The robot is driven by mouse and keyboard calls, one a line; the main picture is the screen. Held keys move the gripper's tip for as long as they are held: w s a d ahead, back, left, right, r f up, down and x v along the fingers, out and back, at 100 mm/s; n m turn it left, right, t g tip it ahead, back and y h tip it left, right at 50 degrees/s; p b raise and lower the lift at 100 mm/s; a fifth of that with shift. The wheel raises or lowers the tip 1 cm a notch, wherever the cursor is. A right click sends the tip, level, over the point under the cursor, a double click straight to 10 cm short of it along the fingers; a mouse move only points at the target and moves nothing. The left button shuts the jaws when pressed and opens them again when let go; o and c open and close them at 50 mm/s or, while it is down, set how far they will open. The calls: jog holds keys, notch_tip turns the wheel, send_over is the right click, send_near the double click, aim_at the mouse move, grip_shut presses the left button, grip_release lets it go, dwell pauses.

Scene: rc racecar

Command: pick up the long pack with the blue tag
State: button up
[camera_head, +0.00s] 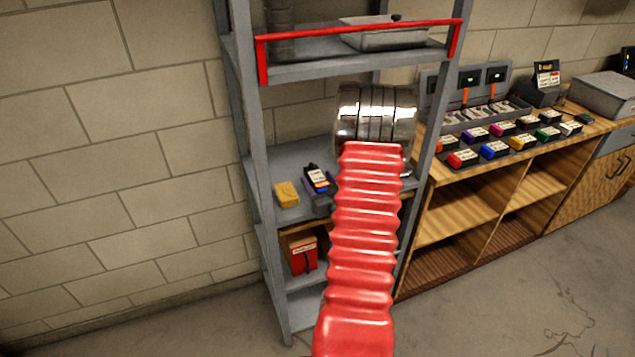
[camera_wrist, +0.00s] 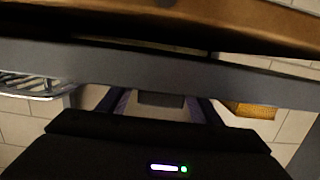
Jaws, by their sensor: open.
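A long dark pack (camera_head: 318,179) with a small blue, white and orange tag lies on the middle shelf of the grey rack in the head view, next to a yellow block (camera_head: 285,194). My gripper is hidden behind my red arm and silver wrist in the head view. In the wrist view my gripper (camera_wrist: 160,104) is open at the front edge of a shelf. A dark grey block-like end (camera_wrist: 160,98) shows ahead between two bluish-dark strips; I cannot tell whether it is the pack. The yellow block (camera_wrist: 250,110) shows to the right there.
The grey rack's upright (camera_head: 252,160) stands left of the pack, and a red-railed upper shelf (camera_head: 350,65) is above. A red box (camera_head: 302,253) sits on the shelf below. The wooden bench (camera_head: 450,190) at right holds several colour-labelled packs.

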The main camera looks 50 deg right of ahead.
aim_at(318, 178)
jog(key=shift+w+d+f, duration=0.1)
jog(key=shift+w+d, duration=0.15)
jog(key=shift+w, duration=0.2)
jog(key=c, duration=1.4)
jog(key=shift+c, duration=0.2)
jog(key=shift+r, duration=5.05)
